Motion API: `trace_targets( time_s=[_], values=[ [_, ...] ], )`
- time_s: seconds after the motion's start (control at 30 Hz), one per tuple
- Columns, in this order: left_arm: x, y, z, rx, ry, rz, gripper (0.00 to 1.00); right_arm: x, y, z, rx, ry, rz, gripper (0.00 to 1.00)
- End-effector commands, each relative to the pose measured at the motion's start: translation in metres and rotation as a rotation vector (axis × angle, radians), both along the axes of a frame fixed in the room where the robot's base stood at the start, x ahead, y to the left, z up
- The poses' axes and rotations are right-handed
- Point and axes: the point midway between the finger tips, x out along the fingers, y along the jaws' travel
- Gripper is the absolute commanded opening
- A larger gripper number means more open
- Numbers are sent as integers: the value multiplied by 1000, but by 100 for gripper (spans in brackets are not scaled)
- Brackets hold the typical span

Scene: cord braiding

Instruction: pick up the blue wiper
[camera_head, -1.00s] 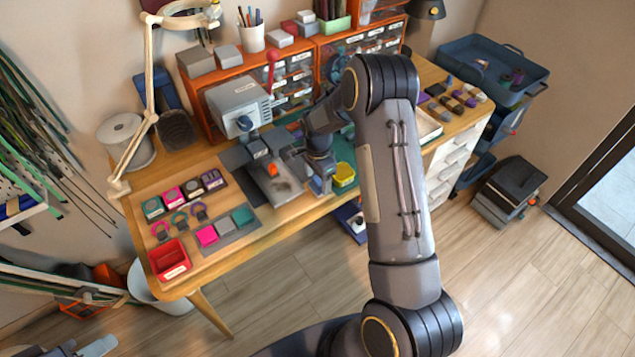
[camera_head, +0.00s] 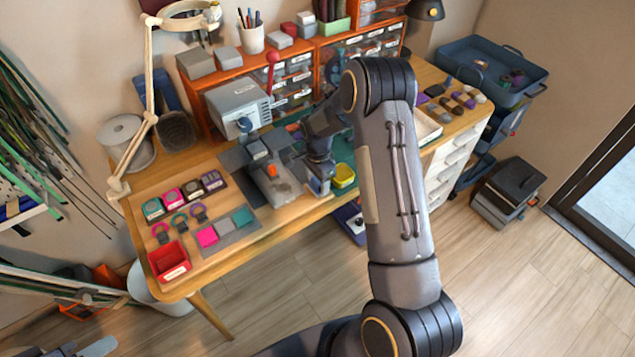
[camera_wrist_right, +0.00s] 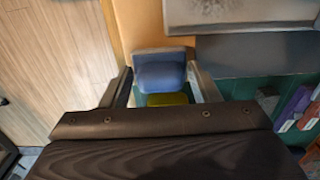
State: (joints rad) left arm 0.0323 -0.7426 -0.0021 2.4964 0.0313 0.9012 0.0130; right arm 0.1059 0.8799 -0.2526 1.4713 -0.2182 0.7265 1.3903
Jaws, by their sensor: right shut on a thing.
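The blue wiper (camera_wrist_right: 160,76) shows in the right wrist view as a blue block with a greyish far edge. It sits between the two fingers of my right gripper (camera_wrist_right: 163,88), which is shut on it. In the head view my right gripper (camera_head: 319,182) is over the front edge of the workbench, just left of a yellow cup; I cannot make out the wiper there. A grey part at the lower left edge of the head view looks like my left gripper (camera_head: 85,349); its jaws cannot be made out.
The yellow cup (camera_head: 344,175) stands close to the right gripper. A grey machine (camera_head: 238,105) is on the workbench (camera_head: 215,270) to its left. A red bin (camera_head: 169,261) and coloured pads are at the bench's left end. A blue cart (camera_head: 490,68) stands at the right.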

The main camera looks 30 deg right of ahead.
Motion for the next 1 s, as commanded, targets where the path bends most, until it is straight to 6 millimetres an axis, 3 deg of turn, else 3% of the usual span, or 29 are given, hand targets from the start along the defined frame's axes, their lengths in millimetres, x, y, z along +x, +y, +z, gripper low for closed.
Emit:
trace_targets(
  time_s=[0.17, 0.43, 0.7, 1.0],
  values=[
    [0, 0, -4, 0, 0, 0, 36, 1, 0, 26, 0, -7, 0, 34],
    [0, 0, -17, 0, 0, 0, 36, -49, 18, 87, 2, -7, 2, 34],
    [0, 0, -26, 0, 0, 0, 36, -107, 38, 113, 2, -5, 2, 34],
    [0, 0, -28, 0, 0, 0, 36, -132, 46, 124, 1, -1, 0, 34]
  ],
)
